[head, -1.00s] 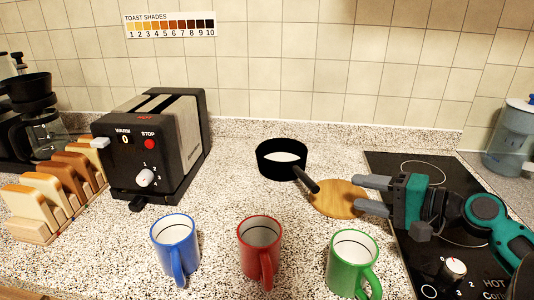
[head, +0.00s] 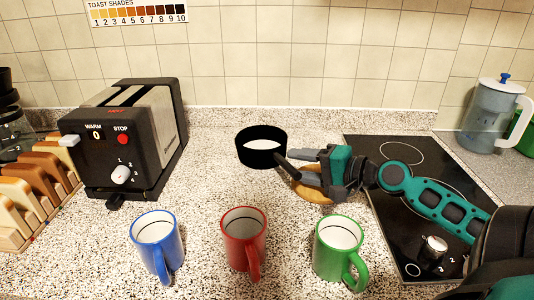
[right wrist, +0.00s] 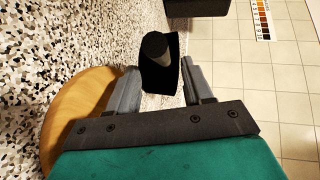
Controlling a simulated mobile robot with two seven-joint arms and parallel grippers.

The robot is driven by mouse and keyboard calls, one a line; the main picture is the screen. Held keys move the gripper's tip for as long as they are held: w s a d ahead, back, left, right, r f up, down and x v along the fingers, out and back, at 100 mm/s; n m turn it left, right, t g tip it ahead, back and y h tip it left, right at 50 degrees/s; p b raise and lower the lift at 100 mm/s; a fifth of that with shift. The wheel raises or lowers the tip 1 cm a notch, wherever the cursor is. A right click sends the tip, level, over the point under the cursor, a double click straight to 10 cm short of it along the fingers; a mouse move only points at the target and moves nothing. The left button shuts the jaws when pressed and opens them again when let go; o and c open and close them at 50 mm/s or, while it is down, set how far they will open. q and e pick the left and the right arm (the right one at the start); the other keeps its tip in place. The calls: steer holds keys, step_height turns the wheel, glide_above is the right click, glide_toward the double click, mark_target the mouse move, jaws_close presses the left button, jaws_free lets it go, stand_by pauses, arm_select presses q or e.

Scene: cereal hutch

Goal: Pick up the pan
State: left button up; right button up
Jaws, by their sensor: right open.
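The black pan (head: 261,147) stands on the speckled counter, right of the toaster, with its handle (head: 287,163) pointing front right. My right gripper (head: 305,166) is open at the end of the handle, above a round wooden board (head: 313,193). In the right wrist view the handle (right wrist: 157,62) lies between the two spread fingers of the right gripper (right wrist: 157,88), with a gap on the right side. My left gripper is not in view.
A blue mug (head: 157,245), a red mug (head: 243,240) and a green mug (head: 338,249) stand in front. A black toaster (head: 125,140) and a toast rack (head: 35,190) are at left. A black hob (head: 415,190) and a water jug (head: 492,115) are at right.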

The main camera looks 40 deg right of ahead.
mark_target(287, 162)
steer(key=shift+x, duration=2.05)
steer(key=shift+r, duration=0.15)
steer(key=shift+c, duration=0.2)
jaws_close()
steer(key=shift+w+d+r, duration=0.1)
steer(key=shift+r, duration=0.05)
